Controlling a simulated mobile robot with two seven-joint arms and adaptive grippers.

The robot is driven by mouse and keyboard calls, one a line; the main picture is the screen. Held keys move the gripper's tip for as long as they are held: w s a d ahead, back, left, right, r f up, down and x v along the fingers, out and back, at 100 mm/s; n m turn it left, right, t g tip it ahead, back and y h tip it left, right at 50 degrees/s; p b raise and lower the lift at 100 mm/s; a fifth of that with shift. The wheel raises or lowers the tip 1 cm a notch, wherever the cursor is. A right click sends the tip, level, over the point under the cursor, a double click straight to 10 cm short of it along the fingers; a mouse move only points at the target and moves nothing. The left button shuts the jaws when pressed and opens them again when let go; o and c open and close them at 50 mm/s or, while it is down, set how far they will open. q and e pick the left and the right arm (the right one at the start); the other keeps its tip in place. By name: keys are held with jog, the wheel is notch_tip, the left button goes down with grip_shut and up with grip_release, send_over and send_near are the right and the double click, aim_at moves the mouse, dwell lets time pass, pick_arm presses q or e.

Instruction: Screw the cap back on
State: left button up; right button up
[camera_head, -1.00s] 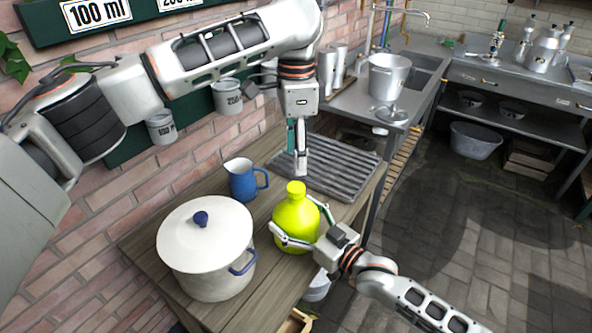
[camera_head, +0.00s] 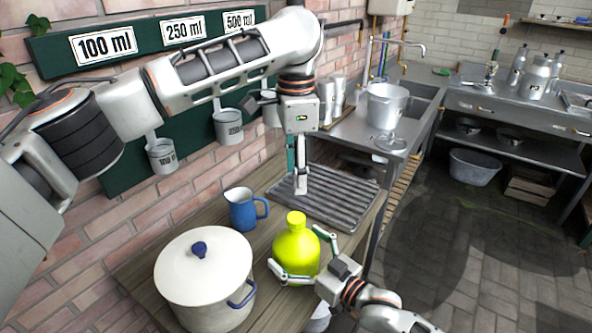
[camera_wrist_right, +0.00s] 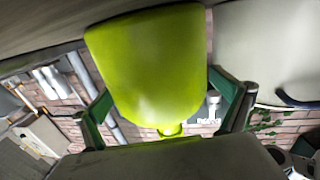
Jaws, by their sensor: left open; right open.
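A yellow-green bottle (camera_head: 296,252) stands upright on the wooden table. A cap of the same colour (camera_head: 296,218) sits at the top of its neck; how tightly it sits cannot be seen. My left gripper (camera_head: 300,188) points down above and slightly behind the cap, open and empty, apart from it. My right gripper (camera_head: 297,249) is open, with its fingers spread on either side of the bottle. The right wrist view shows the bottle (camera_wrist_right: 150,65) between the green-sided fingers, with gaps beside its narrower part. The cap end (camera_wrist_right: 170,130) is partly hidden by the gripper body.
A lidded white pot (camera_head: 205,285) stands left of the bottle. A blue jug (camera_head: 242,213) is behind it. A ribbed grey mat (camera_head: 335,200) lies at the table's back. Measuring cups (camera_head: 162,156) hang on the wall near my left arm.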

aim_at(314, 261)
jog(key=v, duration=1.1)
jog(key=shift+s+d, duration=0.25)
jog(key=shift+s, duration=0.05)
